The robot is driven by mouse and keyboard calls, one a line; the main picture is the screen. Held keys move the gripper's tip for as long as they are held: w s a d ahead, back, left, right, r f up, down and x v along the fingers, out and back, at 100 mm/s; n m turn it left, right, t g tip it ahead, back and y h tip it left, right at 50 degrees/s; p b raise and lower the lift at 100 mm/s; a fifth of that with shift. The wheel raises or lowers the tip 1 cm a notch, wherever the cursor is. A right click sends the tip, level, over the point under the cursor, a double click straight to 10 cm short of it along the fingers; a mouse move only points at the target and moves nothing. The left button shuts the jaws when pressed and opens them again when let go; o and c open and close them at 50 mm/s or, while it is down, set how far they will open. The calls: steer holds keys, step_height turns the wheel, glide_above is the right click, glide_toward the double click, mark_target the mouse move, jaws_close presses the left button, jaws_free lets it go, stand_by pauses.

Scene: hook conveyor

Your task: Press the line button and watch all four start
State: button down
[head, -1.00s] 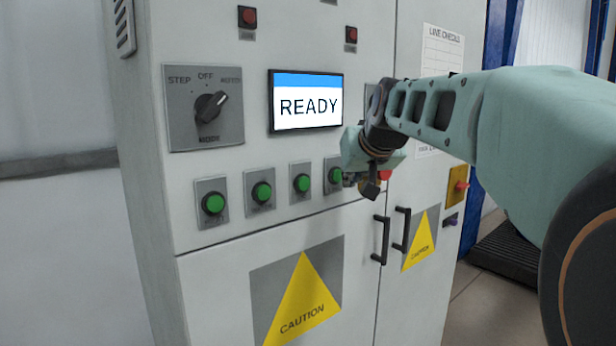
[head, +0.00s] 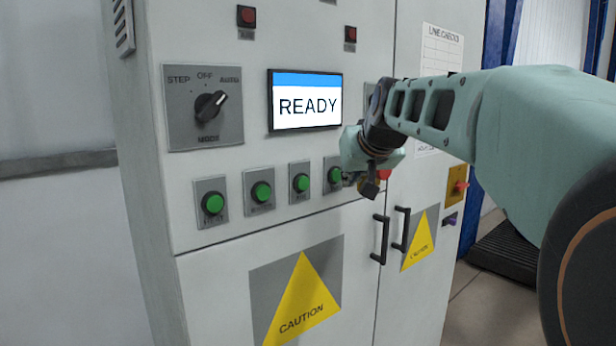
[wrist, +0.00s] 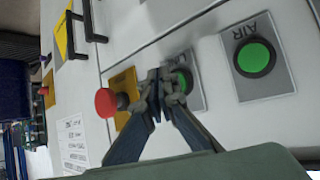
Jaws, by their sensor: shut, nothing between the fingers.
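My gripper (wrist: 160,75) is shut and empty, its tips in front of a green button (wrist: 183,82) that they partly cover in the wrist view. I cannot tell whether they touch it. A green button marked AIR (wrist: 254,57) is to its right there. In the head view my gripper (head: 368,186) is at the right end of a row of green buttons, beside the rightmost visible one (head: 335,175). Another green button (head: 301,183) is further left. Labels there are too small to read surely. The screen (head: 306,106) reads READY.
A red mushroom button (wrist: 105,102) on a yellow plate is close left of the fingertips in the wrist view. A mode knob (head: 210,106) points toward AUTO. Black door handles (head: 381,240) stick out below my gripper. The space before the cabinet's left side is clear.

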steer(key=shift+w+a, duration=0.25)
steer(key=shift+w, duration=0.15)
steer(key=shift+w+a+p, duration=0.25)
steer(key=shift+w+p, duration=0.05)
steer(key=shift+p, duration=0.15)
stand_by(0.7)
steer(key=shift+s+d+b, duration=0.5)
steer(key=shift+s+b, duration=0.1)
steer(key=shift+s, duration=0.05)
steer(key=shift+s, duration=0.1)
